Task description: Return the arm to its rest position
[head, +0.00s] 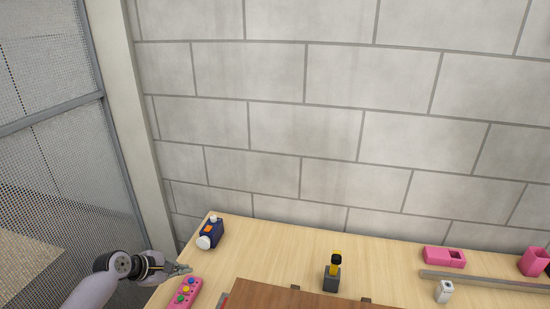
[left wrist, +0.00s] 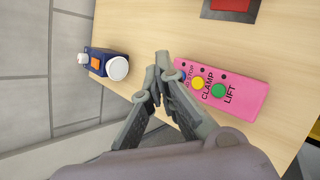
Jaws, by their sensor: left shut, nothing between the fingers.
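My left gripper (head: 178,269) comes in from the lower left in the head view, over the table's left edge. It also shows in the left wrist view (left wrist: 160,65), where its fingertips are together with nothing between them. The fingertips appear just beside the end of a pink button box (head: 181,295), and I cannot tell whether they touch it. In the left wrist view the pink box (left wrist: 238,95) carries a yellow button, a green button and the words CLAMP and LIFT. My right gripper is in neither view.
A dark blue device (head: 211,232) with a white knob stands at the table's back left corner. A brown board (head: 290,296) lies at front centre. A yellow-black tool in a dark block (head: 332,283), pink bins (head: 443,257) and a grey rail (head: 485,281) are to the right. Mesh fencing (head: 60,140) stands left.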

